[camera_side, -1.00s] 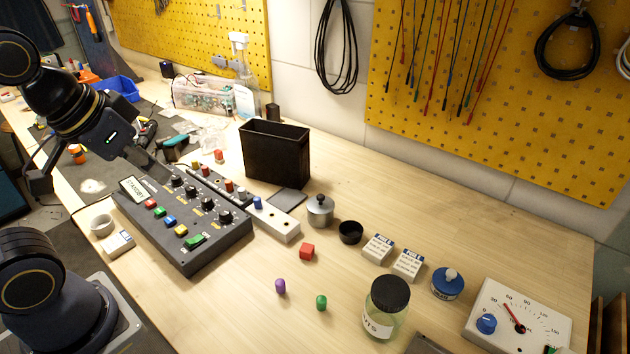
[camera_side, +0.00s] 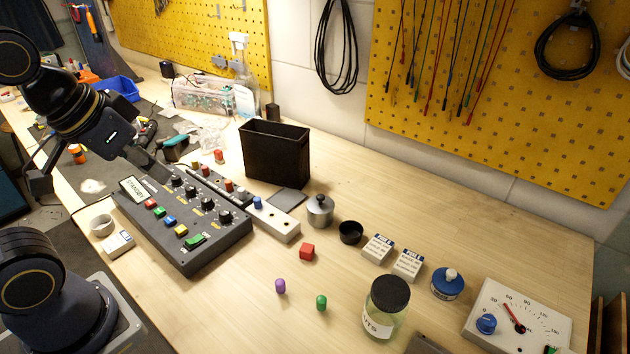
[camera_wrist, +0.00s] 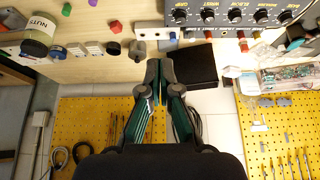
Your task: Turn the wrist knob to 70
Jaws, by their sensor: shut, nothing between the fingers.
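The dark control panel (camera_side: 185,225) stands on the bench with a row of black knobs, coloured buttons and a STANDBY display (camera_side: 132,188). In the wrist view the labels appear to read GRIP, WRIST, ELBOW and more. The wrist knob (camera_wrist: 208,17) is second from the left there; it also shows in the side view (camera_side: 208,204). Its exact setting is too small to read. A white dial gauge (camera_side: 540,318) at lower right has a red needle between 30 and 60. My gripper (camera_wrist: 159,64) is shut and empty, apart from the knob; in the side view it is near the panel's far end.
A black open bin (camera_side: 275,152) stands behind the panel. A white block with a blue peg (camera_side: 258,202) lies beside it. A grey lidded pot (camera_side: 320,210), a red cube (camera_side: 307,251) and a jar (camera_side: 385,309) are farther right. The bench's right rear is clear.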

